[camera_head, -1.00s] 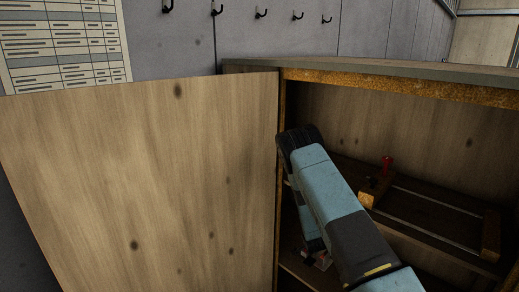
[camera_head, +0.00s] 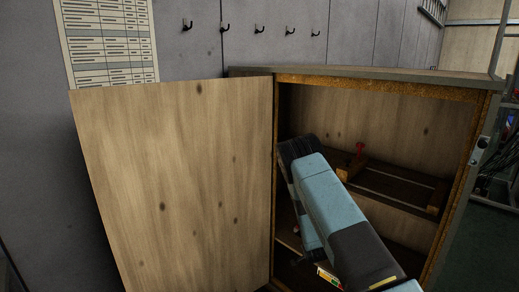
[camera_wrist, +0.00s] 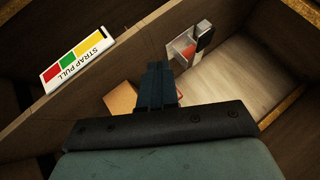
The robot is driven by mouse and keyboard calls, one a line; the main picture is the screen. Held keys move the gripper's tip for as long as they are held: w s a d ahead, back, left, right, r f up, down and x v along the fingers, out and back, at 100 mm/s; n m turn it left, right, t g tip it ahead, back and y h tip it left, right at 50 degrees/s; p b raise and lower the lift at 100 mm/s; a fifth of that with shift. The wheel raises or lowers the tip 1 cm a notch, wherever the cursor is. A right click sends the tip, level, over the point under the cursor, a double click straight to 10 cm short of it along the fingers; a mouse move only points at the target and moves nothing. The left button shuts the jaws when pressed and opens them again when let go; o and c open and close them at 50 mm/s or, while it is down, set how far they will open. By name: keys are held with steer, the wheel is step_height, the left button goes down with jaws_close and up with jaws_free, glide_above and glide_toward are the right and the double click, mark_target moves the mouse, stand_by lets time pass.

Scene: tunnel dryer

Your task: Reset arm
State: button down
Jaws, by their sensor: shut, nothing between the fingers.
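My arm, teal and dark grey, reaches across the front of an open wooden cabinet (camera_head: 360,73) in the head view. Its wrist is bent down by the left side of the opening, and the fingers are hidden there. In the wrist view my gripper (camera_wrist: 158,75) shows with its dark fingers together and nothing between them. It points into a wooden compartment. A plain orange-brown block (camera_wrist: 121,98) lies just left of the fingers. A small grey-and-red item (camera_wrist: 190,45) stands beyond them to the right.
The cabinet door (camera_head: 180,180) stands open to the left. On the shelf (camera_head: 385,187) are a wooden block and a red-knobbed part (camera_head: 359,150). A "STRAP PULL" label (camera_wrist: 77,60) sits on a board edge. Hooks (camera_head: 225,28) and a chart (camera_head: 107,40) are on the wall.

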steer(key=s+r+n+g, duration=0.1)
steer(key=s+r, duration=0.2)
steer(key=r, duration=1.3)
steer(key=s+r+n, duration=0.1)
steer(key=s+r, duration=0.1)
steer(key=r, duration=1.3)
steer(key=s+r+n+g+y, duration=0.1)
steer(key=s+r+n+y, duration=0.15)
steer(key=s+r, duration=1.25)
steer(key=s+r+n, duration=0.3)
steer(key=s+r, duration=0.2)
steer(key=s, duration=0.8)
steer(key=s+r+n+g+h, duration=0.1)
steer(key=s+r+n, duration=0.2)
steer(key=s, duration=1.1)
step_height(320, 180, up, 4)
steer(key=shift+s+f, duration=0.2)
